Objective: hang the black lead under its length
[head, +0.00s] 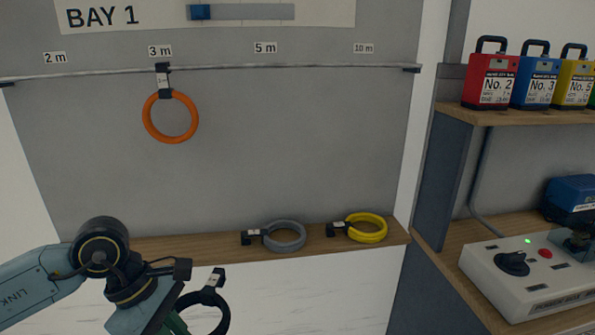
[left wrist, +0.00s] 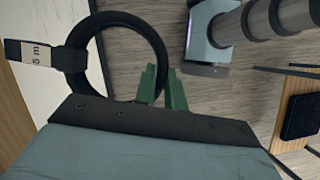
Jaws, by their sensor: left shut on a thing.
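The black lead (head: 224,316) is a coiled ring with a hook clip and tag at its top. In the left wrist view the black lead (left wrist: 163,48) shows a tag (left wrist: 38,55) reading "5 m". My left gripper (head: 178,324) is shut on the ring, low in front of the shelf; its green fingers (left wrist: 163,88) meet the ring's lower edge. The rail (head: 225,70) runs along the grey board under length labels 2 m, 3 m, 5 m and 10 m. The 5 m label (head: 265,47) has bare rail below it. My right gripper is out of view.
An orange lead (head: 148,118) hangs from the rail under 3 m. Grey (head: 285,247) and yellow (head: 367,240) leads lie on the wooden shelf (head: 200,248) below the board. At right stand a shelf unit with colored battery packs (head: 491,85) and a white control box (head: 530,280).

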